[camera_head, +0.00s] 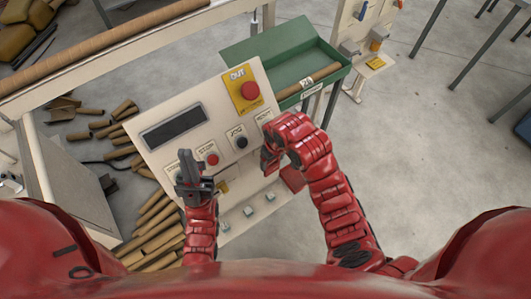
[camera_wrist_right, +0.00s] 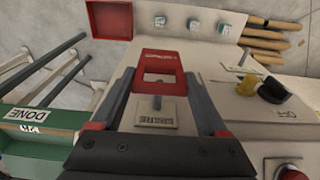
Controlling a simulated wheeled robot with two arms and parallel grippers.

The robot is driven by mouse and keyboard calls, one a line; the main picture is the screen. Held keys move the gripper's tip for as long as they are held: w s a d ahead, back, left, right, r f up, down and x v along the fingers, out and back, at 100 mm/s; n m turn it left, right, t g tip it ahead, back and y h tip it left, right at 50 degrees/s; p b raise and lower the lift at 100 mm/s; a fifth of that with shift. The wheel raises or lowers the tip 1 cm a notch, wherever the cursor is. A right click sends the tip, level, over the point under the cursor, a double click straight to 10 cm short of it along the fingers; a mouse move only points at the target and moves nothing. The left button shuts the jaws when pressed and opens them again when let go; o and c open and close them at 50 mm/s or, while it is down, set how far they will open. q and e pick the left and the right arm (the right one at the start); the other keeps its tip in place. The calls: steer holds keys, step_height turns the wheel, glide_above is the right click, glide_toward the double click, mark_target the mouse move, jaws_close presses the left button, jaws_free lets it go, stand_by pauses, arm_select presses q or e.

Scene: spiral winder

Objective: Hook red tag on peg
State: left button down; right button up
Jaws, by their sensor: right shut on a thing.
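The red tag (camera_wrist_right: 157,57) is a flat frame with an opening and printed letters along its far edge. My right gripper (camera_wrist_right: 158,82) is shut on it, with a dark finger at either side, in the right wrist view.
The cream control panel (camera_head: 185,97) carries a display, an emergency button (camera_head: 249,91) and several knobs. A red open box (camera_head: 293,179) is at its right edge. A green tray (camera_head: 288,52) holding a tube stands behind. Cardboard tubes (camera_head: 158,222) lie at left.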

steer(key=shift+w+a, duration=0.3)
steer(key=shift+w+a+r+p, duration=0.1)
steer(key=shift+w+a+p, duration=0.2)
steer(key=shift+w+a, duration=0.3)
steer(key=shift+w+a+r+p, duration=0.1)
steer(key=shift+w+a+p, duration=0.2)
steer(key=shift+w, duration=0.35)
steer(key=shift+f+p, duration=0.35)
steer(key=shift+f, duration=0.3)
steer(key=shift+f, duration=0.1)
steer(key=shift+f, duration=0.15)
steer(key=o, duration=1.3)
steer(key=shift+c, duration=0.2)
